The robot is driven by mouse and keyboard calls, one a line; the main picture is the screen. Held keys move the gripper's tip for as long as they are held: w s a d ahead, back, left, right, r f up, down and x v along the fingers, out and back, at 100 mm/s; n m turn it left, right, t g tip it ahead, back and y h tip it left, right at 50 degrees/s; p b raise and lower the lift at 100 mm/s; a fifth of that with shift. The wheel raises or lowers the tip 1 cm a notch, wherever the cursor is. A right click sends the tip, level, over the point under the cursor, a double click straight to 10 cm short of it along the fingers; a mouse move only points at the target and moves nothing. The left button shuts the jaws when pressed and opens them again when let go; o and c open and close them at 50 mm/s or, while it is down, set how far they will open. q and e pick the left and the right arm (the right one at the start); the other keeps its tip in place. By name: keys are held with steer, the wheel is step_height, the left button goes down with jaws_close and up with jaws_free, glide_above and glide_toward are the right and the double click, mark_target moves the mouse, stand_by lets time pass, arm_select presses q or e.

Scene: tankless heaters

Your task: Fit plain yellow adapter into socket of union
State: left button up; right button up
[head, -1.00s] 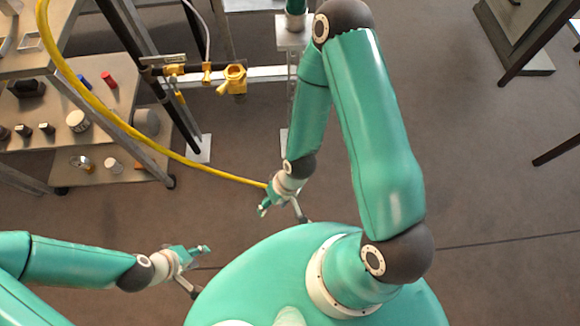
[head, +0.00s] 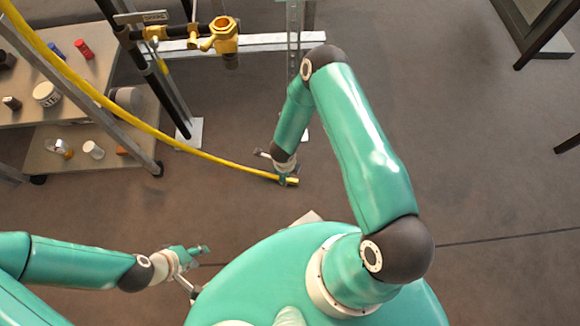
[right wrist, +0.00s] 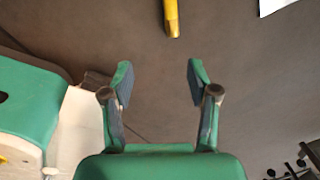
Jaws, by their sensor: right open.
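A yellow hose (head: 140,122) hangs across the head view and ends in a yellow tip, which looks like the adapter (head: 292,181), beside my right gripper (head: 283,177). In the right wrist view my right gripper (right wrist: 160,78) is open with nothing between its fingers. The yellow end (right wrist: 171,18) lies beyond the fingertips, apart from them. A brass fitting with a hex opening, apparently the union (head: 224,37), sits on the pipe work at the upper left. My left gripper (head: 192,251) is low at the left, away from both; its finger opening is unclear.
A shelf rack (head: 90,130) with jars and small cans stands at the left. A dark post (head: 150,70) and a metal rail (head: 270,42) stand by the brass fittings. A dark-legged table (head: 545,35) is at the upper right. The floor between is clear.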

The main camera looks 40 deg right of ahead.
steer(key=shift+n+t, duration=0.3)
steer(key=shift+n, duration=0.4)
steer(key=f+b, duration=0.1)
steer(key=f, duration=0.3)
steer(key=w+d+f+b, duration=0.1)
steer(key=f, duration=0.3)
steer(key=w+d+f+b, duration=0.1)
steer(key=f+b, duration=0.1)
steer(key=f, duration=0.2)
steer(key=shift+w+f, duration=0.1)
steer(key=shift+f, duration=0.05)
steer(key=f+b, duration=0.2)
steer(key=f, duration=0.1)
steer(key=d+f+b, duration=0.1)
steer(key=f, duration=0.1)
steer(key=shift+w, duration=0.25)
steer(key=shift+c, duration=0.3)
jaws_close()
